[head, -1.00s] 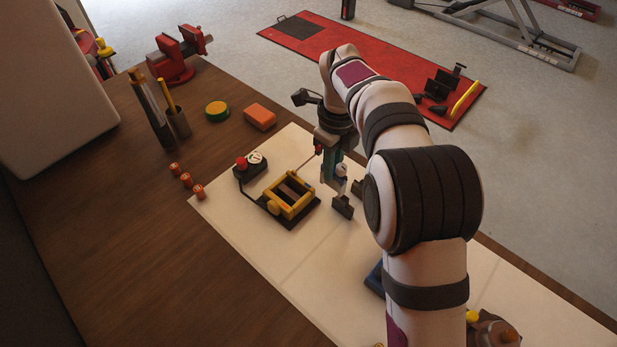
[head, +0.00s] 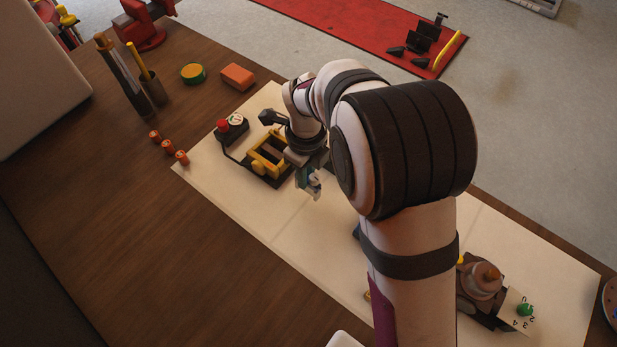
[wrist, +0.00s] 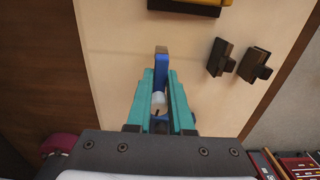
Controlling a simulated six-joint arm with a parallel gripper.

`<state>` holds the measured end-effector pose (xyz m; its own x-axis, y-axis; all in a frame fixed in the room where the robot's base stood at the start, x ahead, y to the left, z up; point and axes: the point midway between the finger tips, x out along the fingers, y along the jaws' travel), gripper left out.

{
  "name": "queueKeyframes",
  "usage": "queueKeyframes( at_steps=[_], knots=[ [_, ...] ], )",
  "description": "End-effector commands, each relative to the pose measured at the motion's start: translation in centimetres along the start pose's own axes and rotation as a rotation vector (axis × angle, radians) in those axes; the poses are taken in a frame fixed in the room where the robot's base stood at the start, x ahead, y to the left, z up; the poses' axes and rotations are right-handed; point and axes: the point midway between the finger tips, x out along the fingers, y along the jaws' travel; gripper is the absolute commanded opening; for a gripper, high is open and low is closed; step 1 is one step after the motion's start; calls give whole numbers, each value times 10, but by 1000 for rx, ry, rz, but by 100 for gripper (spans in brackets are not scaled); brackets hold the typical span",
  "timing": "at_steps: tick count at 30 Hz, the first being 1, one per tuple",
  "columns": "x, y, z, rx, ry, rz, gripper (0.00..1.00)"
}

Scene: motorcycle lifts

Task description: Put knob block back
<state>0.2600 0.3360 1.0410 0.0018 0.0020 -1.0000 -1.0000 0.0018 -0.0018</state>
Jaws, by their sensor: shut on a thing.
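My gripper (wrist: 160,88) has teal fingers, closed around a blue piece (wrist: 161,78) with a pale, rounded knob-like part (wrist: 158,100); I take it to be the knob block. In the head view my gripper (head: 311,186) hangs over the pale mat, just to the right of and nearer than the yellow-framed fixture (head: 256,166). The pale part shows between the fingers there. Most of the held piece is hidden by the fingers, and its height above the mat is hard to judge.
Two black blocks (wrist: 220,57) (wrist: 254,64) stand on the pale mat (wrist: 115,25), right of the gripper in the wrist view. A red-button box (head: 231,127) adjoins the fixture. A brown device (head: 481,284) sits at right. The mat's near-left part is clear.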

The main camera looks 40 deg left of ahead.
Motion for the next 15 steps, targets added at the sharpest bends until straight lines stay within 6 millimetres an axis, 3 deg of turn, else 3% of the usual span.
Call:
queueKeyframes(
  at_steps=[3,6,15],
  knots=[
    [25,1,0,0,5,3,0],
    [37,1,0,0,3,2,0],
    [39,0,0,0,1,1,0]
  ],
)
